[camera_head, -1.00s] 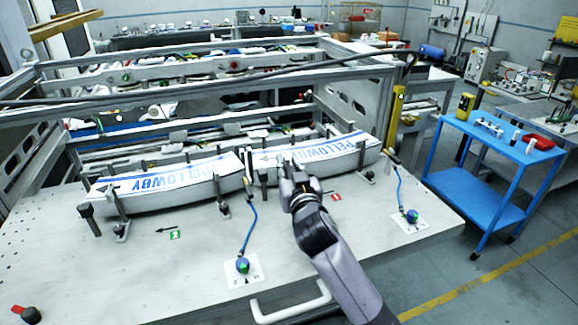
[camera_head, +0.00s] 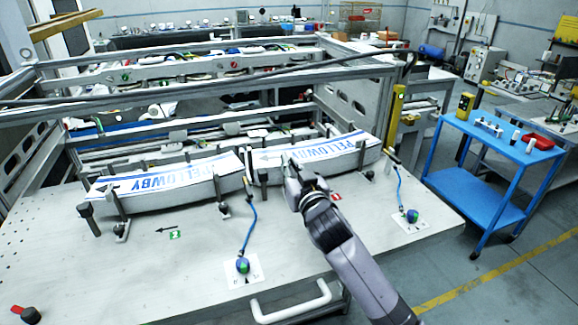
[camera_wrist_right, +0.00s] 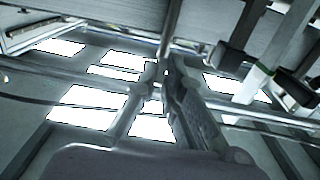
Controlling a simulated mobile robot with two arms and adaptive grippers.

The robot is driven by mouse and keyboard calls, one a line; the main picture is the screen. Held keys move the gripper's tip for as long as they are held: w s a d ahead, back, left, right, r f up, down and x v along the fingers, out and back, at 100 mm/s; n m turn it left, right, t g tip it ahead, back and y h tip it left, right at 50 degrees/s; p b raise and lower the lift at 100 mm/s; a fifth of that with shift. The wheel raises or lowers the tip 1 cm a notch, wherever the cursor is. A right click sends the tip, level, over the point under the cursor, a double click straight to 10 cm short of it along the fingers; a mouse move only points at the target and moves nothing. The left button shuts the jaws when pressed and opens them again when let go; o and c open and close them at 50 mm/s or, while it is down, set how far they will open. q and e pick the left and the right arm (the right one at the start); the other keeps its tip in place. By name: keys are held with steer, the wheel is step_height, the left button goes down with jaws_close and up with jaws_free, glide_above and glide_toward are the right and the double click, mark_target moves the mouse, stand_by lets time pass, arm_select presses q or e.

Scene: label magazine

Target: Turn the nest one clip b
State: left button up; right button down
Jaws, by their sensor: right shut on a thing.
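Two label stacks printed PELLOWBY lie in nests on the pale table. The right stack (camera_head: 335,152) sits in the nest by a red marker (camera_head: 337,196). The left stack (camera_head: 165,183) sits in the nest by a green marker (camera_head: 174,235). My right gripper (camera_head: 292,172) is at the front edge of the right nest, near its left end. In the right wrist view its fingers (camera_wrist_right: 165,68) are closed on a thin metal clip post (camera_wrist_right: 171,30). The gripper hides most of this clip in the head view, and its letter cannot be read. My left gripper is not in view.
Other clips stand close by, including a dark one (camera_head: 223,208) at the left nest and one (camera_head: 369,175) at the right. Blue cords run to two round knobs (camera_head: 242,266) (camera_head: 412,215). A blue cart (camera_head: 470,190) stands right.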

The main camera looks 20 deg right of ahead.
steer(key=shift+w+d+f+n+g+y+b, duration=0.1)
steer(key=shift+w+d+n+g+y+b, duration=0.4)
steer(key=shift+n+g+y, duration=1.25)
steer(key=shift+w+d+r+n+g+y+b, duration=0.2)
steer(key=shift+d+n+g+y, duration=0.7)
steer(key=shift+n+y, duration=1.65)
steer(key=shift+w+d+f+n+g+y+b, duration=0.3)
steer(key=shift+n+g+y, duration=1.1)
steer(key=shift+y, duration=1.6)
steer(key=b, duration=0.1)
steer(key=n+g+y+b, duration=0.1)
steer(key=g+b, duration=0.1)
steer(key=shift+w+d+r+n+g, duration=0.1)
steer(key=shift+w+d+n+g, duration=0.15)
steer(key=shift+w+n, duration=0.1)
steer(key=shift+w+r+n+g+y+b, duration=0.15)
steer(key=shift+n+g+y+b, duration=0.2)
steer(key=shift+g+y+b, duration=0.2)
steer(key=shift+g, duration=0.25)
steer(key=c, duration=1.7)
jaws_free()
